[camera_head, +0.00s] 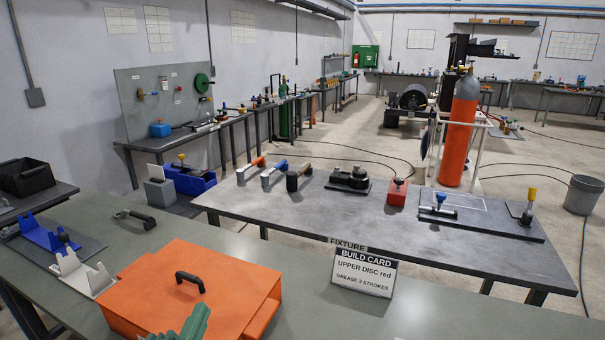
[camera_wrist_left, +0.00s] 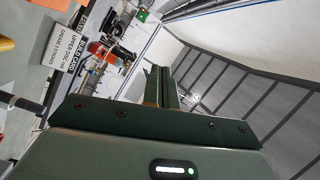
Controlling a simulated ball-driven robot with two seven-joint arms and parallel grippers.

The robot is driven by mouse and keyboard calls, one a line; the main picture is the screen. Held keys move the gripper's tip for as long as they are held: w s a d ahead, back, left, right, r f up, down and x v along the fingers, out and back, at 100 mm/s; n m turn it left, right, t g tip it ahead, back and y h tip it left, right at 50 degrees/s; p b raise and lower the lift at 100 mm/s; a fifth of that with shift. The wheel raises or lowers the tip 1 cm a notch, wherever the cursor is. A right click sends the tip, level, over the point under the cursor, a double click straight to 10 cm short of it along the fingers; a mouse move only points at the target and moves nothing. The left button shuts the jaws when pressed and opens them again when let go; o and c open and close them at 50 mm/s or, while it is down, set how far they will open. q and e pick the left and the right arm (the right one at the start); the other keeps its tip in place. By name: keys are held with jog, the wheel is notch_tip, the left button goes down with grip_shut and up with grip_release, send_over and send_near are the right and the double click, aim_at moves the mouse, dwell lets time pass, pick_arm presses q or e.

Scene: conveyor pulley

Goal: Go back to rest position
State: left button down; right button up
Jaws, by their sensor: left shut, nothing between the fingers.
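My left gripper (camera_head: 194,322) shows as a green piece at the bottom edge of the head view, in front of the orange box (camera_head: 150,285) as seen from my head. In the left wrist view the two fingers of this gripper (camera_wrist_left: 161,88) stand close together with nothing between them. Most of the left arm is out of the picture. My right gripper is in neither view.
The orange box with a black handle (camera_head: 190,281) lies on the near green bench (camera_head: 330,322). A build card (camera_head: 364,272) stands to its right. Blue and white fixtures (camera_head: 82,275) sit at left. A grey table (camera_head: 300,214) with several tools stands beyond.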

pick_arm(q)
jog(key=s+a+f+n+g+y, duration=0.65)
jog(key=s+a+f+g, duration=0.6)
jog(key=s+f, duration=0.45)
jog(key=s+d+f+g+h, duration=0.1)
jog(key=s+d+f, duration=0.15)
jog(key=f, duration=0.65)
jog(key=s+d+f+n+g+h, duration=0.1)
jog(key=s+f, duration=0.2)
jog(key=f, duration=0.7)
jog(key=s+d+f+g+h, duration=0.1)
jog(key=s+f+h, duration=0.1)
jog(key=f, duration=0.7)
jog(key=s+f+n+g, duration=0.1)
jog(key=s+f, duration=0.5)
jog(key=s, duration=0.3)
jog(key=s+f+n+g, duration=0.1)
jog(key=s+f+n, duration=0.1)
jog(key=s+f, duration=0.4)
jog(key=s+h, duration=0.1)
jog(key=s, duration=0.2)
jog(key=shift+a+f, duration=0.2)
jog(key=shift+g, duration=0.25)
